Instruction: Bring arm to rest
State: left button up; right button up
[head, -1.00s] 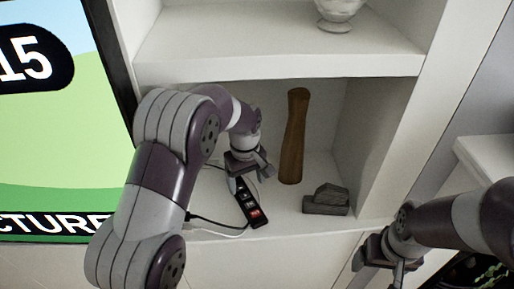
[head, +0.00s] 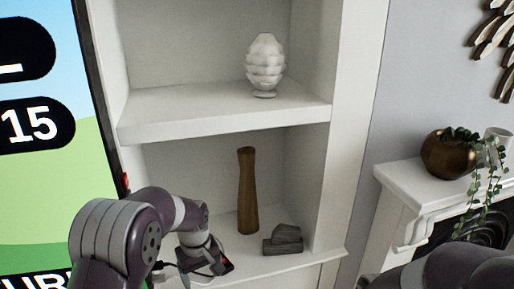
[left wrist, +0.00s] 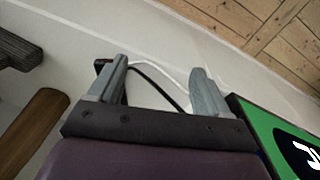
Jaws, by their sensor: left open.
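My left arm reaches in from the lower left of the head view. Its gripper (head: 208,264) is at the front of the lower shelf compartment, beside a small black device (head: 226,264) that it partly hides. In the left wrist view the gripper's two grey fingers (left wrist: 160,88) are spread apart with nothing held between them. A black cable and a white cable (left wrist: 172,64) run behind the fingers. My right arm shows only as a dark link at the lower right of the head view; its gripper is out of frame.
A brown wooden vase (head: 247,192) and dark grey blocks (head: 283,240) stand on the lower shelf. A white ribbed vase (head: 265,66) stands above. A screen (head: 40,190) borders the left. A white mantel (head: 405,185) holds a bronze planter (head: 449,155) at right.

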pick_arm(q)
jog(key=s+a+m, duration=0.2)
jog(key=s+m, duration=0.1)
jog(key=s, duration=0.6)
jog(key=s+a+r+m, duration=0.1)
jog(key=s+a+m, duration=0.1)
jog(key=s, duration=0.7)
jog(key=shift+s+r+m+t, duration=0.15)
jog(key=shift+m+t, duration=0.15)
jog(key=shift+m, duration=0.6)
pick_arm(e)
jog(key=shift+w+f, duration=0.15)
jog(key=shift+w, duration=0.35)
jog(key=shift+w, duration=0.1)
